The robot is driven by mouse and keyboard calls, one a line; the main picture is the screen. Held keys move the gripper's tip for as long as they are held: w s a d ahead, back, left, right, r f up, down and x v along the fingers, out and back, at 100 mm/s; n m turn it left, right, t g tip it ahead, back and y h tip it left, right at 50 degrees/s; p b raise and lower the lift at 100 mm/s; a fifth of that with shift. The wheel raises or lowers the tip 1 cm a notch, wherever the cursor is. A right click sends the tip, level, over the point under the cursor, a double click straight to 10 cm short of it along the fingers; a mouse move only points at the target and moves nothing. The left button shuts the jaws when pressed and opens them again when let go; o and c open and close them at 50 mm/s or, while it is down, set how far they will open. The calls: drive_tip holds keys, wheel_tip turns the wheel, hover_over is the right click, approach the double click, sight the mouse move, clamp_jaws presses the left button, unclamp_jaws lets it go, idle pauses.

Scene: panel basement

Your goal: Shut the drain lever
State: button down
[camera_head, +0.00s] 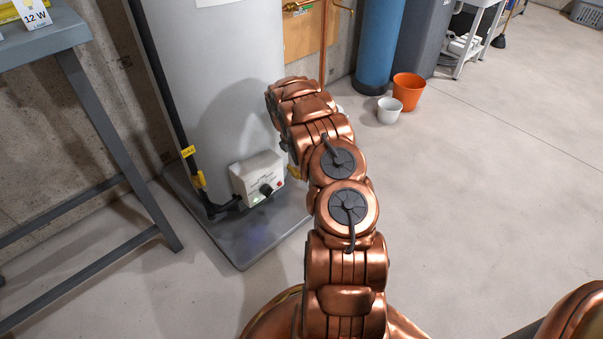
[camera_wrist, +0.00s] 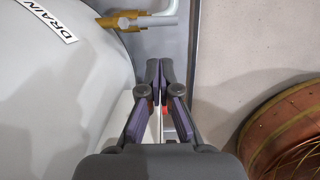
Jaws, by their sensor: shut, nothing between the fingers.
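In the wrist view, a brass drain fitting (camera_wrist: 122,21) sticks out from the pale tank, at the top of the picture. A pale bent bar (camera_wrist: 160,19), which looks like the drain lever, extends from it to the right and curves up out of the frame. A "DRAIN" label (camera_wrist: 50,18) is on the tank to the left. My gripper (camera_wrist: 159,66) is shut and empty, its tips a little below the bar in the picture and apart from it. In the head view my arm hides the gripper and most of the drain area.
The large grey tank (camera_head: 215,60) stands on a grey base (camera_head: 245,245). A white control box (camera_head: 257,178) is low on its front. A metal table frame (camera_head: 115,145) stands at left. Orange (camera_head: 408,90) and white (camera_head: 388,110) buckets stand behind. The floor at right is clear.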

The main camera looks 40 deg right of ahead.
drive_tip(key=shift+f, duration=0.1)
drive_tip(key=b+x, duration=0.3)
drive_tip(key=x, duration=0.6)
drive_tip(key=shift+f+b, duration=0.4)
drive_tip(key=shift+s+d+r+p, duration=0.1)
drive_tip(key=shift+d+r+p, duration=0.1)
drive_tip(key=shift+p, duration=0.65)
